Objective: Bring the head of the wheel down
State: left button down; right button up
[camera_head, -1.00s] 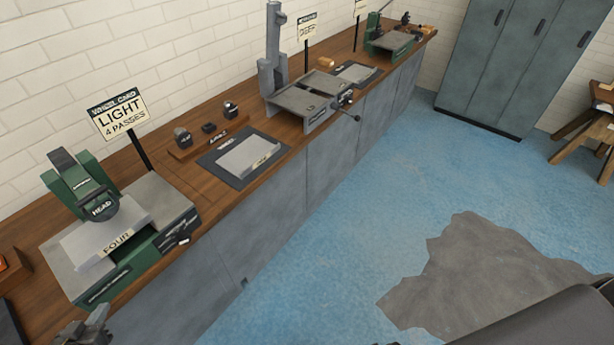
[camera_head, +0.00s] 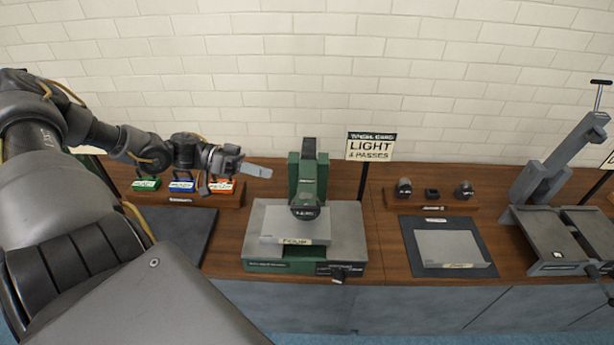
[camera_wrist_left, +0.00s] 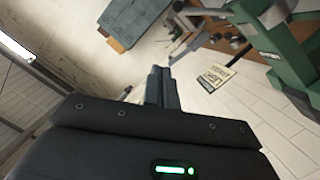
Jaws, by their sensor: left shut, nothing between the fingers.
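The wheel's head (camera_head: 306,208) is a dark rounded part marked HEAD on a green column (camera_head: 308,178), above the grey bed of the machine (camera_head: 350,225). A flat plate marked FOUR (camera_head: 285,228) lies on the bed below it. The green column also shows in the left wrist view (camera_wrist_left: 285,65). My left gripper (camera_head: 268,171) is shut and empty, pointing right, a little to the left of the column. It also shows in the left wrist view (camera_wrist_left: 165,85). My right gripper is not in view.
A sign reading LIGHT 4 PASSES (camera_head: 370,147) stands right of the machine. A rack of coloured blocks (camera_head: 172,198) is behind my left arm. To the right are a dark mat with a plate (camera_head: 452,249), a small rack (camera_head: 430,205) and a grey machine (camera_head: 545,225).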

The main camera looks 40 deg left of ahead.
pick_arm(q)
jog(key=w+d+f+b, duration=0.4)
jog(key=d+b, duration=0.3)
jog(key=d, duration=0.2)
jog(key=shift+d+f+b, duration=0.25)
jog(key=shift+f+b, duration=0.15)
jog(key=shift+f, duration=0.5)
